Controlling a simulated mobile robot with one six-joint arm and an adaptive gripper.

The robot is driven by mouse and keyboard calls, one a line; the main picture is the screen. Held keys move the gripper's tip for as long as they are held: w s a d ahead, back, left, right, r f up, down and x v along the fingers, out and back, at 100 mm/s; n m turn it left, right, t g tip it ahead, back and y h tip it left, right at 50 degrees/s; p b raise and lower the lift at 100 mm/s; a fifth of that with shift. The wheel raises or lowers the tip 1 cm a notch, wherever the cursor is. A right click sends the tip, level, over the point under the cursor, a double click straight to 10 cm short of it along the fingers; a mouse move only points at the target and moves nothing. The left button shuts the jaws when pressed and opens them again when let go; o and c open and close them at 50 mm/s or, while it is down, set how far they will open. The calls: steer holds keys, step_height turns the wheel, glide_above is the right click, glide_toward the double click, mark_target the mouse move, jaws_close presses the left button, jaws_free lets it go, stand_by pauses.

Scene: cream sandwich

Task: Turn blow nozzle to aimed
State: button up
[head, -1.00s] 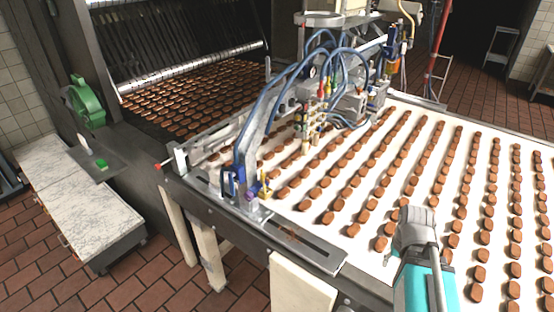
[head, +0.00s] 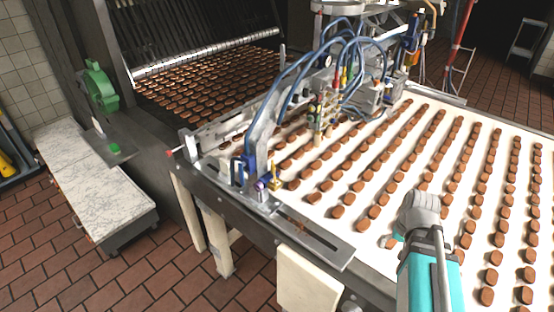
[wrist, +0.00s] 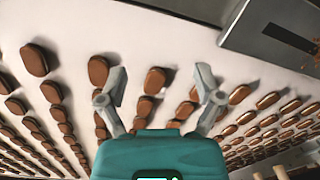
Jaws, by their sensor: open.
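My gripper (wrist: 163,84) is open and empty in the wrist view, its two grey fingers spread above rows of brown sandwich pieces on the white belt. In the head view my gripper is at the lower right, over the belt, its fingertips not clear. I cannot tell for certain which part is the blow nozzle. Small blue, purple and yellow fittings (head: 263,183) sit at the near end of the metal cross-frame, left of my gripper and apart from it. Coloured fittings with blue hoses (head: 330,105) stand further back over the belt.
The white belt (head: 385,238) carries many brown pieces (head: 367,211). A slotted metal plate (head: 310,240) lies along its near edge. A green round part (head: 100,86) is on the dark machine at the left, above a marble-topped cabinet (head: 90,180). Tiled floor is free at the lower left.

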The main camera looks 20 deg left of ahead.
mark_target(274, 174)
steer(key=w+a+r+m+g+y+p, duration=0.1)
steer(key=w+a+r+m+g+y, duration=0.1)
steer(key=w+a, duration=0.5)
steer(key=w+a+r+m+g+y+p, duration=0.1)
steer(key=w+a+r+m+y, duration=0.4)
steer(key=a, duration=0.8)
steer(key=w+a+r+m+g+y+p, duration=0.1)
steer(key=w+a+r+m+g+y, duration=0.2)
steer(key=w+a+r, duration=0.4)
steer(key=w+a+m+y, duration=0.1)
steer(key=w+a, duration=0.1)
steer(key=w, duration=0.1)
steer(key=shift+a+r+m, duration=0.3)
steer(key=shift+a+m, duration=0.1)
steer(key=shift+f, duration=0.1)
steer(key=b+x, duration=0.2)
steer(key=x, duration=0.4)
steer(key=b+x, duration=0.3)
steer(key=x, duration=0.4)
steer(key=shift+s+a, duration=0.1)
steer(key=shift+a, duration=0.25)
steer(key=shift+c, duration=0.3)
